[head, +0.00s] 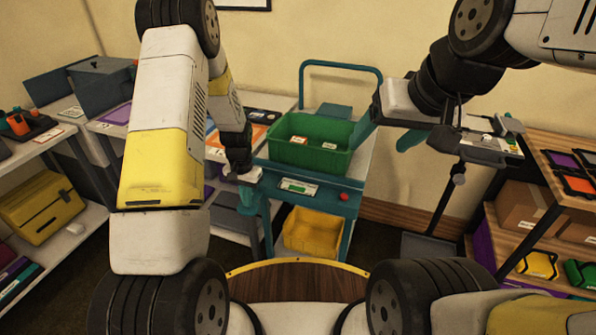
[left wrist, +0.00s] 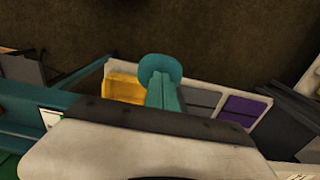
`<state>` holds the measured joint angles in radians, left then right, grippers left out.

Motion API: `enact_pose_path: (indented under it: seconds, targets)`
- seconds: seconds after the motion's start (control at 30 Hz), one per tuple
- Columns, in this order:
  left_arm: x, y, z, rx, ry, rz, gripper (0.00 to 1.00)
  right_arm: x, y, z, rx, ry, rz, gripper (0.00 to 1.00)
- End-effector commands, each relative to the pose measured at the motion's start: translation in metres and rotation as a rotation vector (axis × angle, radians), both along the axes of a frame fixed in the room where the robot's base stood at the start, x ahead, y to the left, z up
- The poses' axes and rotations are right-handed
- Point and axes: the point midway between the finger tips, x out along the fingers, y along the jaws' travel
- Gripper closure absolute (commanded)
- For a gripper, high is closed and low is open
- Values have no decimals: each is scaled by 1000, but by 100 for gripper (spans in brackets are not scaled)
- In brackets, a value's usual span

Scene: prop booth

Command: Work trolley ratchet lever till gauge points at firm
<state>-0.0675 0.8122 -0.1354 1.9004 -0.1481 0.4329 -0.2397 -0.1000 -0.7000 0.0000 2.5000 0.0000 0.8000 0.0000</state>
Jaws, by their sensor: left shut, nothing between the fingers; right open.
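The teal trolley (head: 325,205) stands in the middle of the head view. Its gauge panel (head: 297,186), white and green, is on the front face; the pointer is too small to read. A red knob (head: 344,196) sits right of it. My left gripper (head: 249,199) is shut and empty at the trolley's front left corner; its teal fingers also show in the left wrist view (left wrist: 161,75). I cannot clearly tell the ratchet lever from the teal fingers and frame there, nor whether they touch. My right gripper (head: 388,136) is open, right of the trolley, away from the panel.
A green crate (head: 312,158) stands on the trolley top and a yellow bin (head: 312,230) below. A stand with a small tray (head: 480,148) is close to my right gripper. Shelves hold cartons (head: 522,207) at right and a yellow case (head: 42,207) at left.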

Motion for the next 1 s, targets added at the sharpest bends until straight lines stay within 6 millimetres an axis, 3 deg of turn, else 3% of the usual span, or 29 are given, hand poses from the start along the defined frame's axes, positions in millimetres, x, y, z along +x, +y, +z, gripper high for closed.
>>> enact_pose_path:
  seconds: [0.87, 1.0]
  targets:
    - [-1, 0, -45, 0, 4, 0, 100, 0, 0, 0, 0, 0, 0, 29]
    - [-1, 0, -43, 0, 2, 0, 100, 0, 0, 0, 0, 0, 0, 29]
